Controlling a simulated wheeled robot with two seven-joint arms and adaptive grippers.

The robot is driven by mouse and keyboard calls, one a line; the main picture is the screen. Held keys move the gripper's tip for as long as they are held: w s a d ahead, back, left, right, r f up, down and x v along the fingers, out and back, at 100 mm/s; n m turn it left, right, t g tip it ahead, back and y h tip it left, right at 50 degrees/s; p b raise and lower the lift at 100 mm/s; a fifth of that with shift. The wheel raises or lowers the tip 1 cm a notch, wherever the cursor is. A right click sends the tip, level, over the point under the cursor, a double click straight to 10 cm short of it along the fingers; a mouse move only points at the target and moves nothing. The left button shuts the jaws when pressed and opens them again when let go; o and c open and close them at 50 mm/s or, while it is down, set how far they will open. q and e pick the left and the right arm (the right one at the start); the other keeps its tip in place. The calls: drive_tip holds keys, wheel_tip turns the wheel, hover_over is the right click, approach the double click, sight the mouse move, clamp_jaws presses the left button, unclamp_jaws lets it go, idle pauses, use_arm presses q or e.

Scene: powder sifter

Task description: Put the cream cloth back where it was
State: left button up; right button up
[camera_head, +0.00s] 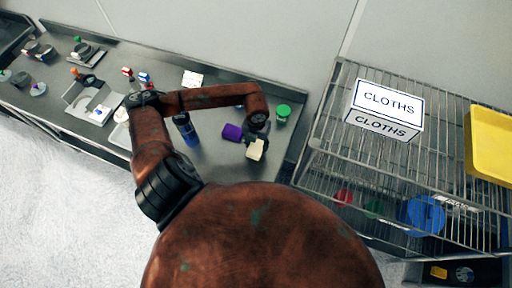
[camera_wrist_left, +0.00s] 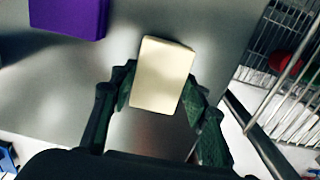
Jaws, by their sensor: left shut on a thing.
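The cream cloth (camera_wrist_left: 162,75) is a small pale block between the two green-padded fingers of my left gripper (camera_wrist_left: 158,100) in the left wrist view. My left gripper is shut on it. In the head view the cloth (camera_head: 255,150) shows just below my left gripper (camera_head: 256,138), over the right end of the grey counter (camera_head: 215,165). I cannot tell whether the cloth touches the counter. A white box labelled CLOTHS (camera_head: 385,105) stands on the wire rack to the right. My right gripper is not in view.
A purple block (camera_head: 232,132) lies just left of the cloth, with a blue bottle (camera_head: 186,128) further left and a green-lidded jar (camera_head: 283,112) behind. The wire rack (camera_head: 320,165) holds a yellow tray (camera_head: 490,145). The counter's right edge is close to the cloth.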

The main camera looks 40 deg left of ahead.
sight(256, 147)
use_arm(q)
wheel_tip(256, 147, down, 2)
drive_tip(key=shift+f+p, duration=0.15)
drive_tip(key=shift+p, duration=0.2)
drive_tip(key=shift+f, duration=0.3)
drive_tip(key=o, duration=1.1)
drive_tip(key=shift+r, duration=0.1)
drive_tip(key=shift+r, duration=0.15)
wheel_tip(256, 147, up, 10)
drive_tip(key=shift+r+b, duration=0.2)
drive_tip(key=shift+b, duration=0.8)
drive_tip(key=shift+r, duration=0.75)
drive_tip(key=shift+s, duration=0.1)
